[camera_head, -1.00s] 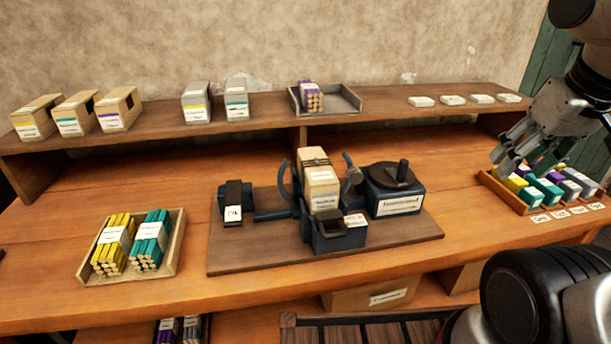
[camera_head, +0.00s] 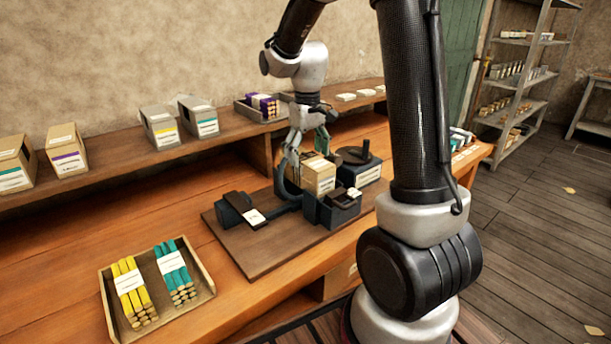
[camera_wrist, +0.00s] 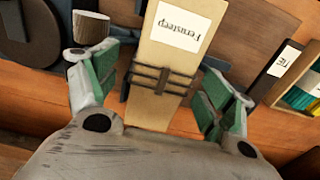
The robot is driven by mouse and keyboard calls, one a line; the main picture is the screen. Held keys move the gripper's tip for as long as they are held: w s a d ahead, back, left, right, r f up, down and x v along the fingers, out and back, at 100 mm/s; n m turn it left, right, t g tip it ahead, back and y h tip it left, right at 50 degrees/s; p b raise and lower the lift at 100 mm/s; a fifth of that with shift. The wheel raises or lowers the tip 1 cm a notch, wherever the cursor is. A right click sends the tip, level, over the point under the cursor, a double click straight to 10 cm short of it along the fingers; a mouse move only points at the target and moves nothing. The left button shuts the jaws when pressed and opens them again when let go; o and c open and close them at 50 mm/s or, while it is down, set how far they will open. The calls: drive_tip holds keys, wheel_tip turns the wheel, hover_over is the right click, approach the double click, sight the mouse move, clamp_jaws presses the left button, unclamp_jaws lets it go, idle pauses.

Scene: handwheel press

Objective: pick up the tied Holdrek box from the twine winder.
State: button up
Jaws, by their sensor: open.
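The tan box (camera_head: 318,178) stands in the twine winder (camera_head: 338,208), in the middle of its dark board. Dark twine runs around the box (camera_wrist: 150,112) in the wrist view. Its white label there seems to read "Fernsteep", not Holdrek. My gripper (camera_head: 306,146) is over the box from above. In the wrist view my gripper (camera_wrist: 160,88) is open, with one green-padded finger on each side of the box. Gaps show between the pads and the box, so it is not held. The lower part of the box is hidden in the winder.
The winder's curved arm (camera_head: 283,178) rises close to the left of the box. A round-topped blue unit (camera_head: 360,164) stands at right. A tray (camera_head: 203,292) of yellow and teal sticks lies at front left. A shelf (camera_head: 235,140) with boxes runs behind.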

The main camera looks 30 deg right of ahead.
sight(306, 172)
drive_tip(key=f, duration=0.6)
drive_tip(key=shift+a, duration=0.2)
drive_tip(key=c, duration=1.1)
